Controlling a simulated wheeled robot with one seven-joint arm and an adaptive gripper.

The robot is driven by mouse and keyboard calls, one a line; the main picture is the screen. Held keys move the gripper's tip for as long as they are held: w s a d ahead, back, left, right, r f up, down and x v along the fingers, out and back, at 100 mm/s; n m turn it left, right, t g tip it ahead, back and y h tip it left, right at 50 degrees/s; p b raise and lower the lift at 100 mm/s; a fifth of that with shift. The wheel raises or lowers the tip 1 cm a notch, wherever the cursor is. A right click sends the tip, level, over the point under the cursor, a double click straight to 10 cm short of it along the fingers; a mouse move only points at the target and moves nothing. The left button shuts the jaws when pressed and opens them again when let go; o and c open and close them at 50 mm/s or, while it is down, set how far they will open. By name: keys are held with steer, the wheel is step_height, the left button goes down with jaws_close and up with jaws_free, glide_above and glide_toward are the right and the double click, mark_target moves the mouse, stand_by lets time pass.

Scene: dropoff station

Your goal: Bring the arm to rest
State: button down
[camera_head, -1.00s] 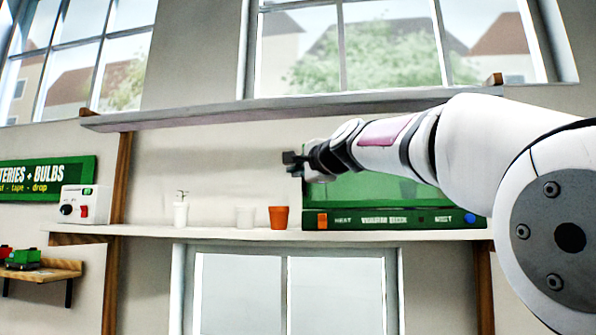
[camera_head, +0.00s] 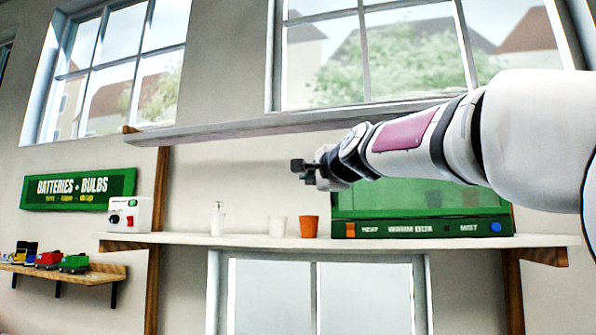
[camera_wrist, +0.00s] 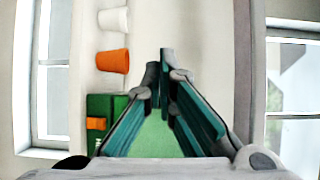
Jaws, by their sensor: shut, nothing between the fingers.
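My arm reaches in from the right in the head view, raised in front of the shelf. My gripper (camera_head: 303,171) is at its left end, shut and empty, in the air above the pots and left of the green warm box (camera_head: 422,229). In the wrist view my gripper (camera_wrist: 166,58) shows its fingers brought together at the tips. The wrist view is turned sideways, with the orange pot (camera_wrist: 113,61), white pot (camera_wrist: 113,20) and warm box (camera_wrist: 97,106) left of the fingers. Part of the warm box is hidden behind my arm in the head view.
The shelf (camera_head: 180,239) holds a white box with a red switch (camera_head: 129,214), a small white bottle (camera_head: 217,220), a white pot (camera_head: 277,227) and an orange pot (camera_head: 310,227). An upper shelf (camera_head: 220,127) runs above my gripper. Toy vehicles (camera_head: 74,263) stand on a ledge at the left.

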steer(key=s+a, duration=0.3)
steer(key=shift+s+a+p, duration=0.15)
steer(key=shift+p, duration=0.25)
steer(key=s+d+f+n+g+h+b, duration=0.2)
steer(key=s+d+f+n, duration=0.1)
steer(key=d+f, duration=0.5)
steer(key=s+d+f+n+g+h+b, duration=0.1)
steer(key=s+d+f+n+g, duration=0.2)
steer(key=s+f, duration=0.6)
steer(key=s+d+f+n+g+h+b, duration=0.2)
steer(key=s+d+f, duration=0.5)
steer(key=f, duration=0.9)
steer(key=s+d+f+n+g+h+b, duration=0.1)
steer(key=s+d+f+n+g, duration=0.3)
steer(key=s+f, duration=0.7)
step_height(320, 180, down, 3)
steer(key=shift+s+d+r+n+h+b, duration=0.2)
steer(key=shift+s+d+n+h+b, duration=0.2)
steer(key=shift+d+n+b, duration=0.5)
steer(key=shift+d, duration=0.15)
